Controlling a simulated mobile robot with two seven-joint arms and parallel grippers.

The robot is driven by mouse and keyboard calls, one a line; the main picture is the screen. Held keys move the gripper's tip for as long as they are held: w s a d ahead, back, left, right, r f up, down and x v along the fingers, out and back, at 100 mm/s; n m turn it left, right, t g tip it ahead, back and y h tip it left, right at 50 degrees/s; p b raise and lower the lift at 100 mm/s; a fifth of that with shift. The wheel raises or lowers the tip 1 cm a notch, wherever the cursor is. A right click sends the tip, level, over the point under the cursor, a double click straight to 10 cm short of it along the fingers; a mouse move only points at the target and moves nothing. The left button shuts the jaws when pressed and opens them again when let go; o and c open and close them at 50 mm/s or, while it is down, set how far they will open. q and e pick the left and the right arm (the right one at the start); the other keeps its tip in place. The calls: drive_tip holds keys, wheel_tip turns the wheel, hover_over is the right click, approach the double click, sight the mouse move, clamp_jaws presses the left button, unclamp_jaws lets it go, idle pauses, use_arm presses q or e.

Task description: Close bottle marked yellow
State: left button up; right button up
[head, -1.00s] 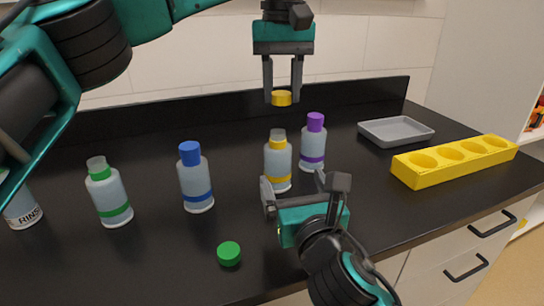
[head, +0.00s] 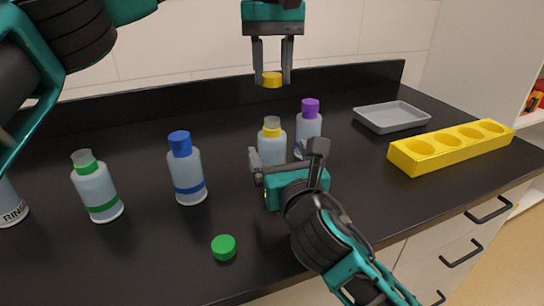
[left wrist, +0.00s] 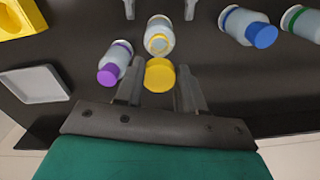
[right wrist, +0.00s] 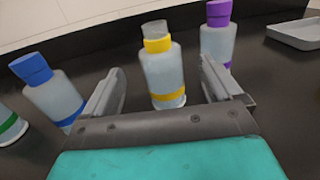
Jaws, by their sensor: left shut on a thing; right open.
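The bottle marked yellow (head: 271,148) stands upright and uncapped on the counter, with a yellow neck ring and a clear mouth. It also shows in the left wrist view (left wrist: 159,36) and the right wrist view (right wrist: 163,75). My left gripper (head: 272,80) is shut on the yellow cap (left wrist: 159,75), holding it in the air above and behind the bottle in the head view. My right gripper (right wrist: 165,90) is open. Its fingers are on either side of the yellow bottle in the right wrist view, with gaps showing. In the head view the right gripper hides the bottle's lower part.
A purple-capped bottle (head: 308,128) stands close beside the yellow one. A blue-capped bottle (head: 186,172) and an uncapped green-marked bottle (head: 96,188) stand left. A green cap (head: 223,247) lies near the front edge. A grey tray (head: 391,117) and yellow rack (head: 455,148) are right.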

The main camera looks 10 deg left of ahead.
drive_tip(key=x, duration=0.8)
drive_tip(key=shift+w+a, duration=0.1)
drive_tip(key=shift+w, duration=0.1)
drive_tip(key=c, duration=1.5)
use_arm(q)
hover_over(272, 121)
drive_tip(key=shift+f, duration=2.45)
drive_tip(key=shift+f, duration=0.1)
drive_tip(key=shift+f, duration=0.8)
drive_tip(key=shift+f, duration=0.6)
